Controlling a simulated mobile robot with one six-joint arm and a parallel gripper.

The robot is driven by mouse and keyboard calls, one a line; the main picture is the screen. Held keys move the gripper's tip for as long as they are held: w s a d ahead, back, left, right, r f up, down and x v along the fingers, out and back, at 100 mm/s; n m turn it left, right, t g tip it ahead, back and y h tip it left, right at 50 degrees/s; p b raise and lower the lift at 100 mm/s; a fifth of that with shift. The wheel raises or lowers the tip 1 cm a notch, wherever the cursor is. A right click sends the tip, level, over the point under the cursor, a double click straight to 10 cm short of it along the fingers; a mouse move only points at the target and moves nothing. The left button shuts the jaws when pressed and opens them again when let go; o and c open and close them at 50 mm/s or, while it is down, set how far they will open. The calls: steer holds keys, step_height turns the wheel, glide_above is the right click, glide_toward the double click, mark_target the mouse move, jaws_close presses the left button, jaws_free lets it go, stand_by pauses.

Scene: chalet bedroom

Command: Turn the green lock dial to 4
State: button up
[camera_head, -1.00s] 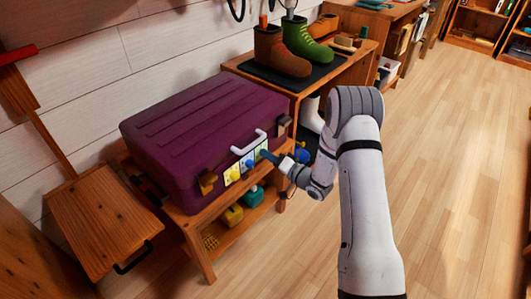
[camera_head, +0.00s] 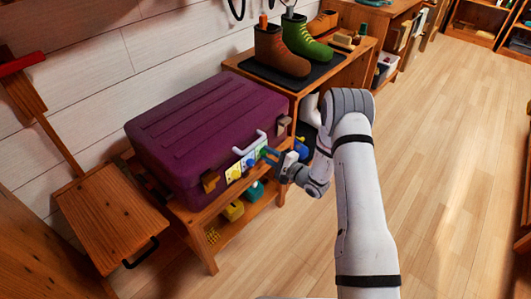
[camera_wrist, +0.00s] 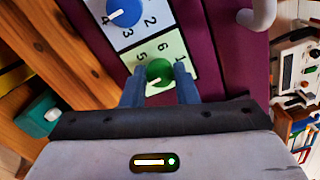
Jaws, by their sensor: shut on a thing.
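A purple suitcase (camera_head: 205,130) carries a row of dials on its front: yellow (camera_head: 235,173), blue (camera_head: 249,163) and green. In the wrist view the green lock dial (camera_wrist: 159,70) sits on a pale green plate (camera_wrist: 178,47). The digits 5, 6 and 1 show around its far side; the near side of the plate is hidden by my gripper. A white mark on the dial points toward the lower left. My gripper (camera_wrist: 160,88) has one blue-grey finger on each side of the green dial, closed on it. The blue dial (camera_wrist: 124,12) is beside it, at the upper left.
A white handle (camera_head: 250,143) sticks out above the dials, close to my gripper; it also shows in the wrist view (camera_wrist: 258,14). Brown latches flank the dials. The suitcase stands on a wooden bench (camera_head: 205,225) with yellow and teal objects on its lower shelf. Open floor lies at right.

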steer(key=shift+d+m, duration=0.1)
steer(key=shift+m, duration=0.8)
steer(key=shift+p, duration=0.3)
steer(key=o, duration=1)
steer(key=p+v, duration=0.1)
steer(key=v, duration=0.6)
steer(key=shift+s+d, duration=0.25)
steer(key=shift+d, duration=0.05)
